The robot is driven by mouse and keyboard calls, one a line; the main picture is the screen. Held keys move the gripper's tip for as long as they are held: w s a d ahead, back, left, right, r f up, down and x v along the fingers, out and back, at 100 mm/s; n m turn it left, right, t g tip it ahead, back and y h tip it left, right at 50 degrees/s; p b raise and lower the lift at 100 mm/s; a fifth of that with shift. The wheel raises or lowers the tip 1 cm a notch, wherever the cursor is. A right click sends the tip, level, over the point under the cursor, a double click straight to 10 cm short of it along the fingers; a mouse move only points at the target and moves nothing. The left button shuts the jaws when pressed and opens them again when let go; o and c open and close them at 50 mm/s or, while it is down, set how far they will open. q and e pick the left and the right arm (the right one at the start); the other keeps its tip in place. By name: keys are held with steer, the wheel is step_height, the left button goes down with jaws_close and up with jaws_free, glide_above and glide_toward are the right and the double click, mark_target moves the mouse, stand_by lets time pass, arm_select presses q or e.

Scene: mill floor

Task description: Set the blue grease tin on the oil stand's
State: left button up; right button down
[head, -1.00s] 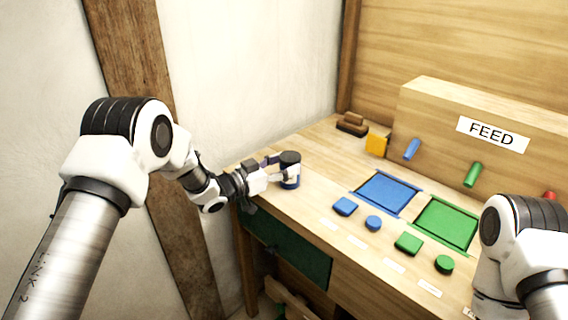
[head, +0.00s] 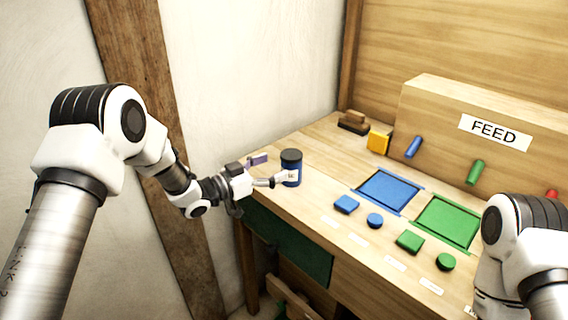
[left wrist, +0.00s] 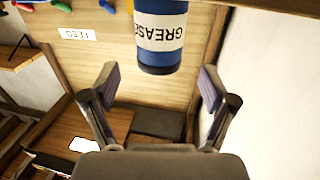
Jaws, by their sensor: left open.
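The blue grease tin (head: 291,168), with a dark lid and a white label, stands upright at the left end of the wooden bench. In the left wrist view the tin (left wrist: 160,52) shows its GREASE label upside down, ahead of the fingers. My left gripper (head: 270,169) is open and empty just left of the tin, its purple-padded fingers spread wide. In the left wrist view a gap shows between the tin and both fingers (left wrist: 160,78). No oil stand can be made out for certain. My right gripper is out of view.
The bench (head: 315,155) holds a blue tray (head: 388,192), a green tray (head: 447,222), several blue and green blocks, a yellow block (head: 378,142) and a brown block (head: 353,122). A FEED panel (head: 470,125) with coloured pegs stands behind. The bench around the tin is clear.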

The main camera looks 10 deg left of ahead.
arm_select(q)
steer(key=v, duration=0.8)
steer(key=s+f+n+g+y, duration=0.2)
steer(key=s+f+n+y, duration=0.3)
steer(key=f, duration=0.7)
steer(key=s+f+n+g+y, duration=0.1)
steer(key=s+f+g+y, duration=0.2)
steer(key=s+f, duration=0.65)
steer(key=s+a+f+n+g+y, duration=0.1)
steer(key=s+f+g, duration=0.3)
steer(key=s, duration=0.8)
steer(key=s+a+f+n+g+y, duration=0.2)
steer(key=s+f, duration=0.5)
steer(key=s, duration=0.5)
steer(key=shift+s+a+g+y, duration=0.35)
steer(key=shift+g+y, duration=0.45)
steer(key=shift+g, duration=0.2)
steer(key=shift+f, duration=0.1)
